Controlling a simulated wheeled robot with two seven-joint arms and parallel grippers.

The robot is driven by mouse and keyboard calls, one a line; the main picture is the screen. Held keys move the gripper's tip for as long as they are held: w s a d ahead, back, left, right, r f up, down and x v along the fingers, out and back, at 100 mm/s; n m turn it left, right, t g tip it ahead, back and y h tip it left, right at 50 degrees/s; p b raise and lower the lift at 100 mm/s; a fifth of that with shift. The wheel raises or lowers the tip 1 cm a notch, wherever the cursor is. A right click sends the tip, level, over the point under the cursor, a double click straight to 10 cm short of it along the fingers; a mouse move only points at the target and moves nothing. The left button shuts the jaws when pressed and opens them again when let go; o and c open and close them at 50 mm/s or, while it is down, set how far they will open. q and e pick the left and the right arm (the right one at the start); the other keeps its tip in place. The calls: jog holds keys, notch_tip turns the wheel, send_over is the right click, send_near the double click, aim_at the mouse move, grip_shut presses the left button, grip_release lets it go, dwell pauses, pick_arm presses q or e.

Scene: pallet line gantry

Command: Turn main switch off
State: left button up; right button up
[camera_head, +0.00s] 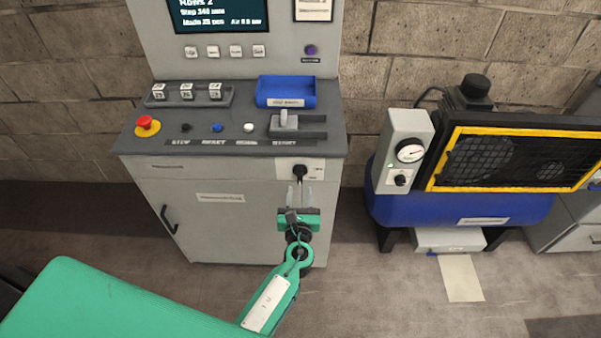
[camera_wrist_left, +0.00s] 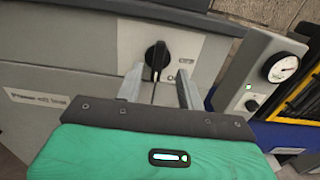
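The main switch (camera_head: 299,172) is a black rotary knob on a pale plate at the upper right of the grey cabinet's front. It also shows in the left wrist view (camera_wrist_left: 157,58), with its grip close to upright and slightly tilted. Small lettering beside it is partly hidden and hard to read. My left gripper (camera_head: 299,194) is just in front of and below the switch. In the left wrist view its two fingers (camera_wrist_left: 157,84) are apart, with the knob seen between and beyond their tips; nothing is held. I cannot tell whether they touch it. My right gripper is out of view.
Above the switch is a control desk (camera_head: 240,155) with a red stop button (camera_head: 147,126), small buttons, a lever (camera_head: 284,119) and a blue tray (camera_head: 286,91). A blue compressor (camera_head: 460,208) with a gauge box (camera_head: 403,150) stands right. Floor between them is clear.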

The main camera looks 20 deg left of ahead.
aim_at(300, 175)
pick_arm(q)
jog(key=p+x, duration=0.1)
jog(key=x, duration=0.6)
jog(key=shift+w+a, duration=0.1)
jog(key=shift+w, duration=0.05)
jog(key=shift+f, duration=0.1)
grip_shut()
